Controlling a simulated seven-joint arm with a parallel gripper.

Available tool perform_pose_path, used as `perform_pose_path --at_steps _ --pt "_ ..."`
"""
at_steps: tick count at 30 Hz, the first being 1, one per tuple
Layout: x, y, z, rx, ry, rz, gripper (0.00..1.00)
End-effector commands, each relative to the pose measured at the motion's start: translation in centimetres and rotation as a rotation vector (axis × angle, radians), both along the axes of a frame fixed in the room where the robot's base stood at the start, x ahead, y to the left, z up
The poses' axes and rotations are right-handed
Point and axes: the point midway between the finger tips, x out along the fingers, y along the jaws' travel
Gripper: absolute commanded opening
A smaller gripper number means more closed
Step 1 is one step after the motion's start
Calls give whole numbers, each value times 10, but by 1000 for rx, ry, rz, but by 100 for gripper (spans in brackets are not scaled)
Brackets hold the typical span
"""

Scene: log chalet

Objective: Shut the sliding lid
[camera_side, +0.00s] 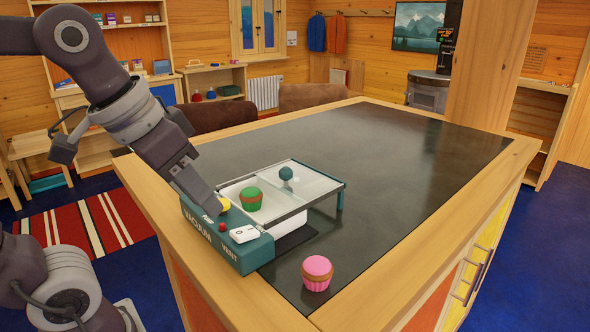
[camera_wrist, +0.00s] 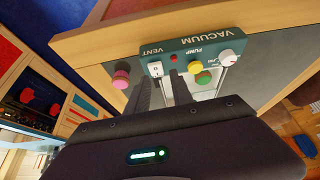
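A teal-fronted box marked VACUUM (camera_side: 226,243) stands on the dark table top. Its clear sliding lid (camera_side: 312,186), with a round teal knob (camera_side: 286,173), sits toward the far right end of the rails, leaving the near part of the white tray uncovered. A green cupcake (camera_side: 251,198) is in that uncovered part; it also shows in the wrist view (camera_wrist: 203,78). My gripper (camera_side: 213,210) is low over the panel's left end, well away from the knob. In the wrist view, my two fingers (camera_wrist: 159,84) are apart with nothing between them. The lid knob is not visible there.
The panel carries a yellow button (camera_side: 223,204), a red button (camera_side: 222,227) and a white switch (camera_side: 244,233). A pink cupcake (camera_side: 317,272) stands on the table at the front corner. The table top behind and right of the box is clear.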

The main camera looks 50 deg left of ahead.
Motion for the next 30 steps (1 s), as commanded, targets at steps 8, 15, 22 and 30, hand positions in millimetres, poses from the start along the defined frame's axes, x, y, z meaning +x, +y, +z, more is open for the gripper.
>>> perform_pose_path --at_steps 8,15,22,30 --pt "190 57 64 -10 93 134 0" --pt "243 80 57 -4 119 168 0" --pt "255 82 21 -5 121 168 0" --pt "275 86 -34 -5 120 168 0"
